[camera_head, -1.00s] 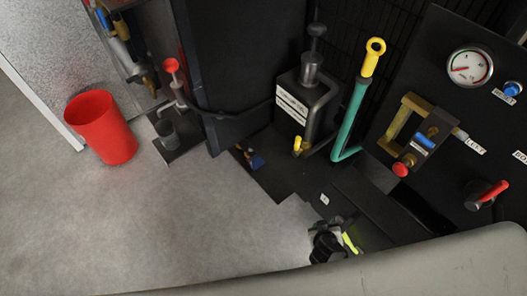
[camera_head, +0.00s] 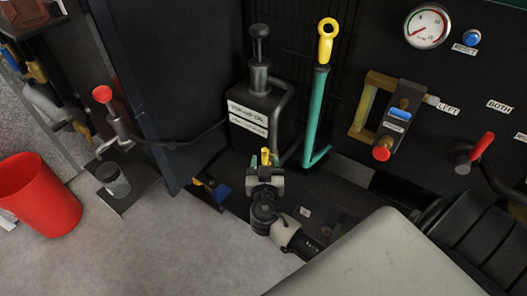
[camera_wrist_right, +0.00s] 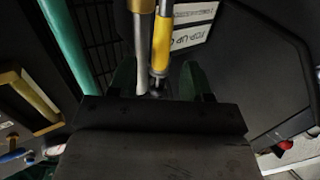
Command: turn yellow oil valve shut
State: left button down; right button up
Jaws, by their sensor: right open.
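The yellow oil valve handle (camera_head: 265,155) stands upright low in front of the black oil tank (camera_head: 262,97), which carries a white label. My right gripper (camera_head: 265,171) is open right at the valve and hides its lower part. In the right wrist view, the yellow handle (camera_wrist_right: 161,45) runs between the two green fingertips of this gripper (camera_wrist_right: 157,80), closer to the right one. A metal pipe (camera_wrist_right: 143,40) runs beside the handle, closer to the left fingertip. Contact with the fingers cannot be told. My left gripper is out of view.
A teal lever with a yellow ring end (camera_head: 318,95) stands right of the tank. A panel with a gauge (camera_head: 427,26) and a red selector handle (camera_head: 482,145) is on the right. A red bin (camera_head: 40,195) and a red-topped pump (camera_head: 108,110) stand left.

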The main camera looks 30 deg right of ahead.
aim_at(265, 156)
jog(key=shift+x, duration=1.95)
grip_shut()
